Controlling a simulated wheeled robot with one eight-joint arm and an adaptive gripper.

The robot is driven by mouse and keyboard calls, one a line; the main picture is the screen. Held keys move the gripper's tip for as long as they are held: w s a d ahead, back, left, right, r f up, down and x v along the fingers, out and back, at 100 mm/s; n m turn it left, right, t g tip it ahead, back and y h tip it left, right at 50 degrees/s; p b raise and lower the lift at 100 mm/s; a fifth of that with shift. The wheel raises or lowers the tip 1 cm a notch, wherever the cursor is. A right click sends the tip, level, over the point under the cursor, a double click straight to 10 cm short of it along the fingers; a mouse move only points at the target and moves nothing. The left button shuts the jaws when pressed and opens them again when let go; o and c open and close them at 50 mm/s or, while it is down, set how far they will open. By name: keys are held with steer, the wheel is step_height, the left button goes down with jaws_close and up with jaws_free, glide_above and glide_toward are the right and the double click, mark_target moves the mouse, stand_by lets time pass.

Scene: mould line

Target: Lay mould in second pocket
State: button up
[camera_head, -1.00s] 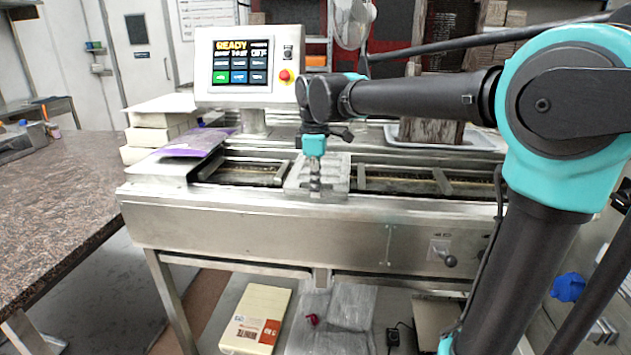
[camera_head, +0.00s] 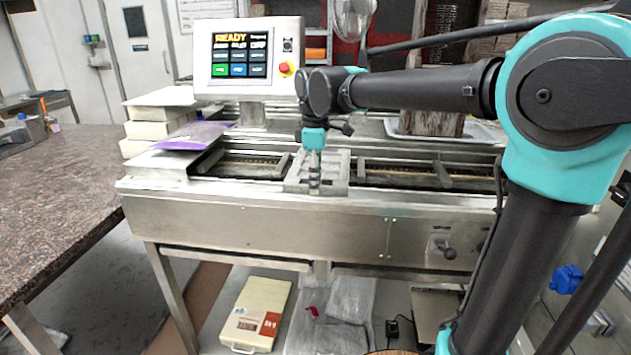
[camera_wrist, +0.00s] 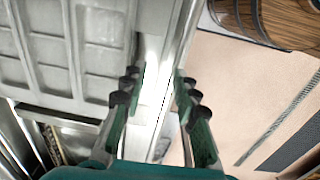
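A grey mould (camera_head: 335,170) with shallow square cavities lies across the conveyor channel of the steel machine, left of its middle. It fills the left side of the wrist view (camera_wrist: 62,45), cavities facing up, and looks flat. My gripper (camera_head: 314,190) points down at the mould's near end. In the wrist view my gripper (camera_wrist: 155,90) has its two fingers apart, with bright metal between them. I cannot tell whether either finger touches the mould. Dark pockets of the channel (camera_head: 400,175) show to its right, split by a metal crossbar (camera_head: 442,174).
A control panel (camera_head: 247,60) reading READY stands behind the channel. Stacked white boxes (camera_head: 150,130) and a purple packet (camera_head: 190,137) lie at left. A tray (camera_head: 482,132) with a dark block sits behind right. A round wooden thing (camera_wrist: 275,18) is close in the wrist view.

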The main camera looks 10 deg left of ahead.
step_height(320, 180, up, 12)
steer(key=shift+s, duration=0.25)
steer(key=shift+f, duration=0.1)
stand_by(0.7)
